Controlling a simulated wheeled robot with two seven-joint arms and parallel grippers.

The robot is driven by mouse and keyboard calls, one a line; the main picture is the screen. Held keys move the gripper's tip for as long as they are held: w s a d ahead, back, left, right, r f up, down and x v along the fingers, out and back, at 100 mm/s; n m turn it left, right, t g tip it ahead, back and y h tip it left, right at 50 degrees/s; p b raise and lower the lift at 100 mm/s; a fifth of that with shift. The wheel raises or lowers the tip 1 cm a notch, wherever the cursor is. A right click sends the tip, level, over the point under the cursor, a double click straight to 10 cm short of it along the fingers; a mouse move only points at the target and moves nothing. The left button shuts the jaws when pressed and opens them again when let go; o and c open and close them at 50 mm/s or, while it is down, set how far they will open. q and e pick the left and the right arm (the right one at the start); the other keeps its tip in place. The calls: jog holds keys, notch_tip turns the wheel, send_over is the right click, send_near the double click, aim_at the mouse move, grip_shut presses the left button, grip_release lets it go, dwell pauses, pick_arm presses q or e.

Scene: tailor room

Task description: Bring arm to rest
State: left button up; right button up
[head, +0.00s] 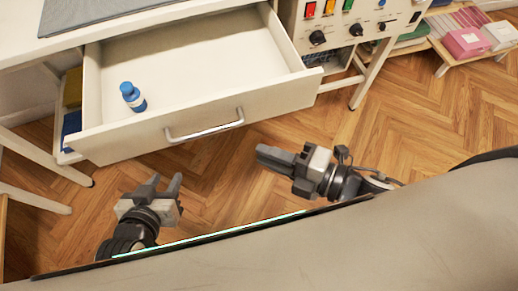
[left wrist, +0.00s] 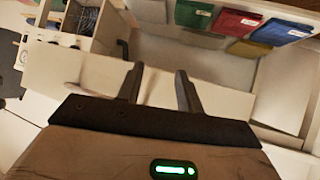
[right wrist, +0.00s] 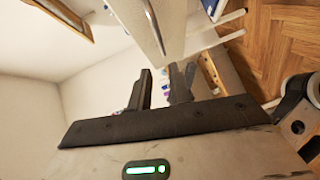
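My left gripper (head: 167,178) is in front of the open drawer, below its front in the head view. Its two fingers stand apart with nothing between them, and they also show apart in the left wrist view (left wrist: 158,78). My right gripper (head: 261,155) is to the right, just off the drawer's front right part, with its fingers pointing left. In the right wrist view (right wrist: 160,75) a narrow gap shows between its fingers, and they hold nothing. Both arms are low over the floor, partly hidden behind my own body.
The white drawer (head: 245,105) is pulled out, its handle (head: 205,131) facing me. A control panel (head: 350,22) with knobs is at upper right, and a low shelf with pink boxes (head: 467,42) beyond. Wooden floor (head: 420,120) is clear at right.

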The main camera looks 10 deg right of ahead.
jog(key=shift+s+d, duration=0.2)
jog(key=shift+d, duration=0.1)
dwell(0.4)
jog(key=w+d+f+m+h, duration=0.1)
jog(key=d+f+m+h, duration=0.1)
jog(key=m, duration=1)
jog(key=w+d+f+m+h, duration=0.2)
jog(key=f+m+h, duration=0.3)
jog(key=m, duration=0.7)
jog(key=shift+d+h, duration=0.65)
jog(key=shift+h, duration=0.55)
